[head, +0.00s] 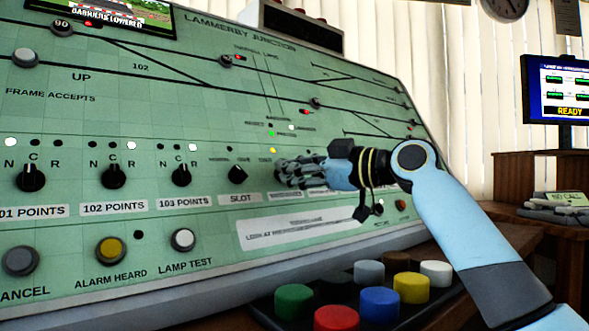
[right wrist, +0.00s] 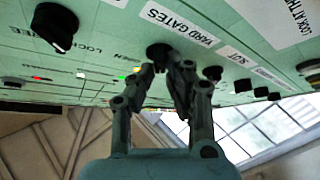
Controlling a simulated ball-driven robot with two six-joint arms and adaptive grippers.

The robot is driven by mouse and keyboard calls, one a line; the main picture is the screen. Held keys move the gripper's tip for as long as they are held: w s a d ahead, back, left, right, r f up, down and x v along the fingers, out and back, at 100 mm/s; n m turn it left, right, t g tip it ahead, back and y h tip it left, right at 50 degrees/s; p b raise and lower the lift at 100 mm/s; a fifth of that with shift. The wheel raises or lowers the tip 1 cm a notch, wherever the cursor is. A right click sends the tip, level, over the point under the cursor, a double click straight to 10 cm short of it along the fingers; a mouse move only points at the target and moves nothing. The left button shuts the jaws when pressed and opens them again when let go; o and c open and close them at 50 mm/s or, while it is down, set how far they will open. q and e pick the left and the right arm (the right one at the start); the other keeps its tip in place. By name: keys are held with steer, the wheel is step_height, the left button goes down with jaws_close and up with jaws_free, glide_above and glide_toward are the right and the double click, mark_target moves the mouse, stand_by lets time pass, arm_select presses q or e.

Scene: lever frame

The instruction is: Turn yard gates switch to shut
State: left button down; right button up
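The green panel (head: 150,75) carries a row of black rotary knobs. The yard gates switch (right wrist: 159,51) is a black round knob beside its white YARD GATES label (right wrist: 180,22) in the right wrist view. My right gripper (right wrist: 161,65) reaches up to this knob, with a fingertip at either side of its near edge. The fingers are close together, but I cannot see whether they grip it. In the head view my right gripper (head: 285,173) covers the switch, so its pointing direction is hidden. A yellow lamp (head: 276,150) glows just above. My left gripper is not in view.
The slot knob (head: 237,175) stands just left of my right gripper, with several points knobs further left. Below lie a lamp test button (head: 183,240) and a box of coloured buttons (head: 335,318). A monitor (head: 556,88) stands at right.

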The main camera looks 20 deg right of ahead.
steer(key=o, duration=0.4)
steer(key=shift+w+a, duration=0.1)
steer(key=shift+w, duration=0.05)
steer(key=v, duration=1.2)
stand_by(0.3)
